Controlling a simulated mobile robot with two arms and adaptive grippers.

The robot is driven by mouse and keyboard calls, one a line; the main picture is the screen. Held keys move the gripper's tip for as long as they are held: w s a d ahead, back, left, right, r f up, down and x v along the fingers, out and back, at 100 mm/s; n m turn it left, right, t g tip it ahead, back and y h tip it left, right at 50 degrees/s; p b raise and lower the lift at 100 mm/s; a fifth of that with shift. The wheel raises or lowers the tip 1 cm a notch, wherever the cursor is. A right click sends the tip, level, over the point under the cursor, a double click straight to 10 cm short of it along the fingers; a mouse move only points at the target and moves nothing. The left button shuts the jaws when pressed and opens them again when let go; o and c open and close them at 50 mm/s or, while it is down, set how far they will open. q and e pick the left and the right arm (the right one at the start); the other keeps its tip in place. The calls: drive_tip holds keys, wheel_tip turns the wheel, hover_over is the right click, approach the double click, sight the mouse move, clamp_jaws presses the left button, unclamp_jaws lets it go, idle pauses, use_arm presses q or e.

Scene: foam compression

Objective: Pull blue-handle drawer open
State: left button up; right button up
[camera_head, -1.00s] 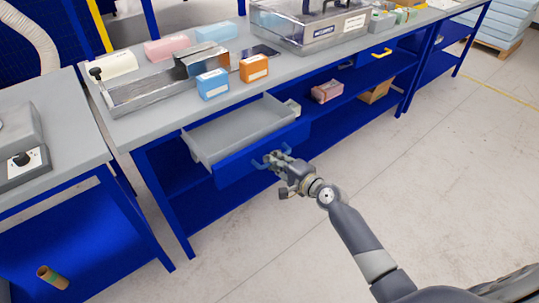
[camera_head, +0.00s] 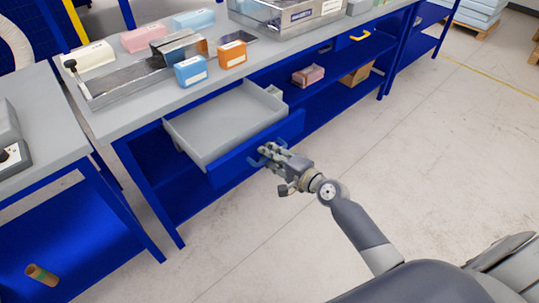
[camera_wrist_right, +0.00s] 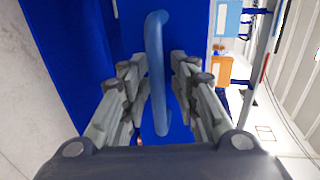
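The drawer (camera_head: 222,130) with a blue front stands well out from under the workbench, and its grey inside looks empty. Its blue handle (camera_wrist_right: 156,45) runs upright through the middle of the right wrist view. My right gripper (camera_head: 268,156) is at the drawer front, with its fingers on both sides of the handle. My left gripper is not in view.
The grey workbench top (camera_head: 125,118) carries a blue box (camera_head: 191,71), an orange box (camera_head: 232,54) and a metal case (camera_head: 290,15). A yellow handle (camera_head: 360,35) shows farther right. A pink box (camera_head: 308,76) is on the shelf below. The floor (camera_head: 420,150) in front is clear.

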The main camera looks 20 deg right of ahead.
drive_tip(key=shift+s+d, duration=0.1)
drive_tip(key=shift+s, duration=0.3)
drive_tip(key=v, duration=1.1)
drive_tip(key=s+d+f+n+g+h, duration=0.15)
drive_tip(key=s+f, duration=0.25)
drive_tip(key=f, duration=0.7)
drive_tip(key=s+d+f+n+g+h, duration=0.1)
drive_tip(key=s+f+n+g, duration=0.3)
drive_tip(key=f, duration=0.7)
drive_tip(key=s+d+f+n+g+h, duration=0.15)
drive_tip(key=s+f, duration=0.35)
drive_tip(key=f, duration=0.6)
drive_tip(key=s+a+f+n+g, duration=0.2)
drive_tip(key=s+f, duration=0.3)
drive_tip(key=s, duration=0.4)
drive_tip(key=s+a+f+n+g+h, duration=0.1)
drive_tip(key=s+a+f+n+g, duration=0.1)
drive_tip(key=s+f, duration=0.4)
drive_tip(key=s+a+f+n+g, duration=0.2)
drive_tip(key=s+f+n, duration=0.3)
drive_tip(key=s, duration=0.7)
drive_tip(key=shift+s+a+f+n+g, duration=0.3)
drive_tip(key=shift+s+a+f, duration=0.1)
drive_tip(key=shift+a, duration=0.25)
